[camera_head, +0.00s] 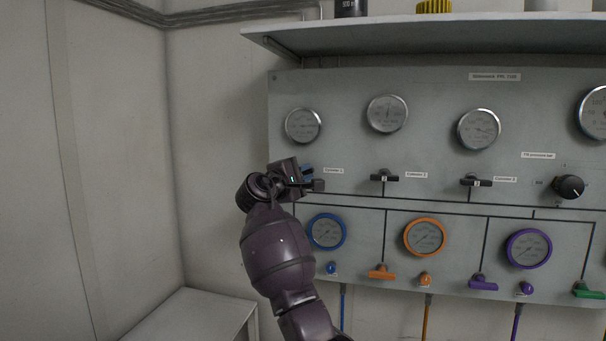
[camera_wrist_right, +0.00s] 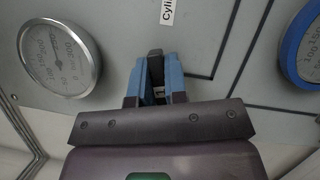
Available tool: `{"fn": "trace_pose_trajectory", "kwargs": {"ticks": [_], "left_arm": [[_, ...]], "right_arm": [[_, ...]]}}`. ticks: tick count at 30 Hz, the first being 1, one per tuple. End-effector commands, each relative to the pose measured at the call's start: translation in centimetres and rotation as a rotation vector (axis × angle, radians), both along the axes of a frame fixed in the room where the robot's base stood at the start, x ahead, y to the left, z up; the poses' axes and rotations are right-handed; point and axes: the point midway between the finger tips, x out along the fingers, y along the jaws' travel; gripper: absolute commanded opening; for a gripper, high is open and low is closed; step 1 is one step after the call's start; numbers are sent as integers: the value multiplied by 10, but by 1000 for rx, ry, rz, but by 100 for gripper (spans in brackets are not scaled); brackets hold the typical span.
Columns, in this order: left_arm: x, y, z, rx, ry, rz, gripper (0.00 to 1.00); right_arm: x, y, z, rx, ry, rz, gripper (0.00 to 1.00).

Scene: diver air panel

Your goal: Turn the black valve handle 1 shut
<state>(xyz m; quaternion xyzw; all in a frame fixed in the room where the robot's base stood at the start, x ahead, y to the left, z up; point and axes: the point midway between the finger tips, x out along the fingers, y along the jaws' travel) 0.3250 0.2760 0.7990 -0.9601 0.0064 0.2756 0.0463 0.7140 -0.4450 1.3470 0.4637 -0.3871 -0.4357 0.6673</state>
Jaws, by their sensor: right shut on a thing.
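The black valve handle 1 (camera_head: 318,185) is on the grey panel under the leftmost upper gauge, beside a small white label. My right gripper (camera_head: 308,176) is at this handle and covers most of it in the head view; one dark end shows to the right of the fingers. In the right wrist view the gripper's blue fingers (camera_wrist_right: 159,80) are closed around the black handle (camera_wrist_right: 155,53), whose end sticks out beyond them. The handle's exact angle is hard to tell. My left gripper is not in view.
Two similar black handles (camera_head: 384,178) (camera_head: 476,182) lie level to the right, with a black knob (camera_head: 569,187) further along. Below are coloured gauges (camera_head: 326,232) and orange, purple and green handles. A shelf (camera_head: 430,36) juts out above. A wall stands left, with a low bench (camera_head: 190,318).

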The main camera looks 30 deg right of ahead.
Motion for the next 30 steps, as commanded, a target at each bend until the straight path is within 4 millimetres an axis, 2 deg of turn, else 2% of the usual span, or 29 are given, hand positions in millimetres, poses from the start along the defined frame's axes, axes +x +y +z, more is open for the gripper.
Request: {"fn": "trace_pose_trajectory", "kwargs": {"ticks": [13,30], "left_arm": [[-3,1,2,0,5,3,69],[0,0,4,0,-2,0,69]], "right_arm": [[0,0,-3,173,-196,1,0],[0,0,-4,207,-237,1,0]]}}
